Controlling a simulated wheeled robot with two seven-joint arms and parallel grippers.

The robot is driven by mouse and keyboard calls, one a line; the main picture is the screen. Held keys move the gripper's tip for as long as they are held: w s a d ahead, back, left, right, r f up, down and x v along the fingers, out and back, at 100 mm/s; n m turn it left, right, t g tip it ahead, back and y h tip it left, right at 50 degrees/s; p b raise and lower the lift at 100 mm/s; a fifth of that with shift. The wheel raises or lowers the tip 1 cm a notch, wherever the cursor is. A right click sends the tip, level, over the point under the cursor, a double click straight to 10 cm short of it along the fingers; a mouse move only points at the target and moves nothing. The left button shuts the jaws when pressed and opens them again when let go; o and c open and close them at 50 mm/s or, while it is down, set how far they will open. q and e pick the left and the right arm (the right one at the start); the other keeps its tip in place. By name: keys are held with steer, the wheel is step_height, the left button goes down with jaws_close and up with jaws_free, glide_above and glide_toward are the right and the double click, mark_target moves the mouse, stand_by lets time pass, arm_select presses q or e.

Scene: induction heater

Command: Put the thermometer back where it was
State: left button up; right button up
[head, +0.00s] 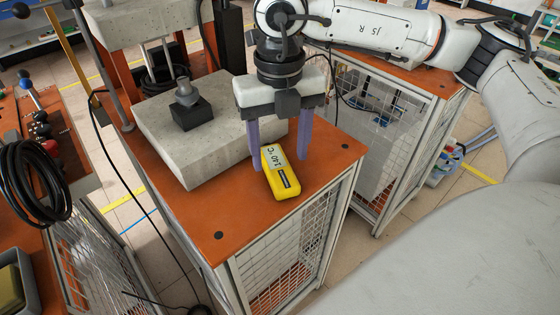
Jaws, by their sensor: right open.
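The yellow thermometer (286,184) lies on the orange top of the caged cabinet (225,222), near its right front part. Its grey display, with dark digits, faces up. My right gripper (279,163) points down over the thermometer's far end. Its two purple fingers are spread apart, one on each side of the thermometer, and the right finger stands clear of it. I cannot tell whether the left finger touches it. My left gripper is not in view.
A concrete block (200,140) with a dark metal fixture (189,108) stands just left of the thermometer. A black cable coil (32,183) hangs at the far left. A second caged cabinet (400,77) stands behind on the right. The cabinet top's front is clear.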

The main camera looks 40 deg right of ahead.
mark_target(280, 169)
step_height(280, 169, up, 8)
steer(key=shift+r, duration=0.1)
stand_by(0.6)
